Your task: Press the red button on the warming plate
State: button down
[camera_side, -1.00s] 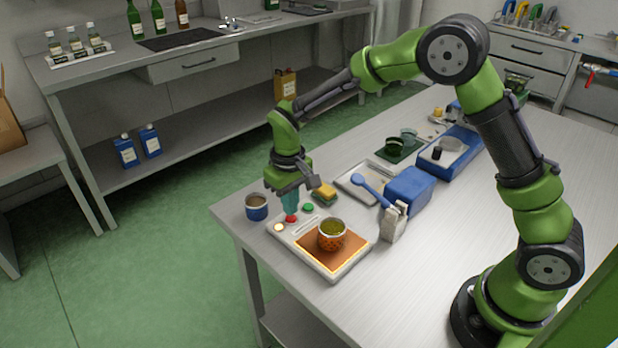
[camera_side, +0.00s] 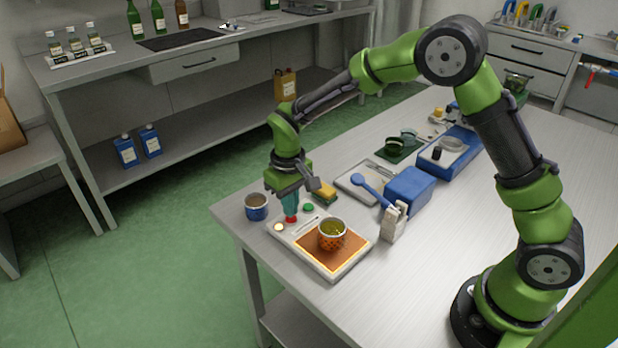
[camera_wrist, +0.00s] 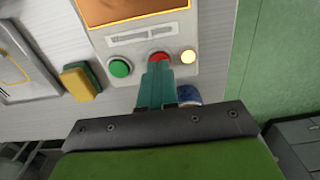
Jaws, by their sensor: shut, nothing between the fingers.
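The warming plate (camera_side: 309,268) lies near the table's left corner, with an orange heating surface (camera_side: 345,254) edged by a glowing line. Its red button (camera_side: 291,219) sits between a green button (camera_side: 308,208) and a lit cream-coloured lamp (camera_side: 279,227). In the wrist view the red button (camera_wrist: 159,57) is partly hidden by the fingertips. My gripper (camera_side: 290,213) is shut and empty, its teal fingers pointing down with the tips at the red button. I cannot tell whether the tips touch it or whether it is pressed in.
A blue mug (camera_side: 257,212) is close left of my gripper; a yellow-green sponge (camera_side: 324,195) is close right. A tray (camera_side: 352,190), blue box (camera_side: 412,189) and white holder (camera_side: 394,224) stand further right.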

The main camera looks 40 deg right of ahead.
jog(key=shift+f, duration=0.65)
jog(key=shift+r, duration=3.05)
